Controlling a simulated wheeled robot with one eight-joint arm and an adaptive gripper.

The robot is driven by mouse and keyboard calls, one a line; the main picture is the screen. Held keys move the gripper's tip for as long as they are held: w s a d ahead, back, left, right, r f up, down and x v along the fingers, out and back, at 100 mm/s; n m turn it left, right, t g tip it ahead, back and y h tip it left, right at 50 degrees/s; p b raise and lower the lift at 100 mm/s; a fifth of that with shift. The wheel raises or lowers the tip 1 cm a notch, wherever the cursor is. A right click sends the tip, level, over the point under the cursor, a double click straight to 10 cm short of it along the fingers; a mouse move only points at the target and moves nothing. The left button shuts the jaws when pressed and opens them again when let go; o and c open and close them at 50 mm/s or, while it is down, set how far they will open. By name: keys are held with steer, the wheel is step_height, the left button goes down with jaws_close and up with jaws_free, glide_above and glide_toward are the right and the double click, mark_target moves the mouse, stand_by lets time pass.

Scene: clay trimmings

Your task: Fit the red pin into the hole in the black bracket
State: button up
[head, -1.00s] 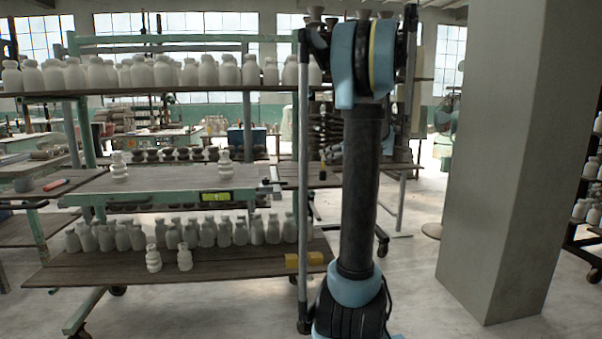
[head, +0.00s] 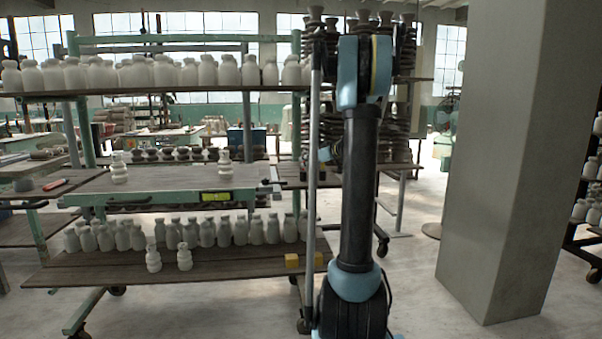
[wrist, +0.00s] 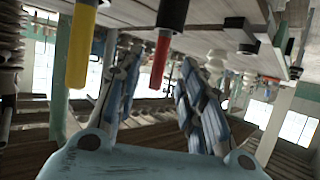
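In the wrist view a slim red pin (wrist: 160,62) shows upright in the picture, with a thick black piece (wrist: 173,13) directly above it. My gripper (wrist: 160,68) is open. Its two fingers stand left and right of the red pin in the picture, with gaps on both sides; how far away the pin is I cannot tell. A small black block (wrist: 241,31) sits at the edge of a pale board; I cannot tell whether it is the bracket, and no hole shows. In the head view my gripper is mostly hidden behind my arm.
A yellow handle-like piece (wrist: 82,45) shows close to the left finger in the wrist view. In the head view, a work board (head: 160,181) carries pale vases, and a red item (head: 54,185) lies on the left table. A pillar (head: 500,160) stands at the right.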

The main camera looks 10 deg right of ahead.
steer(key=x, duration=0.4)
steer(key=shift+w, duration=0.15)
steer(key=shift+r, duration=0.1)
jaws_close()
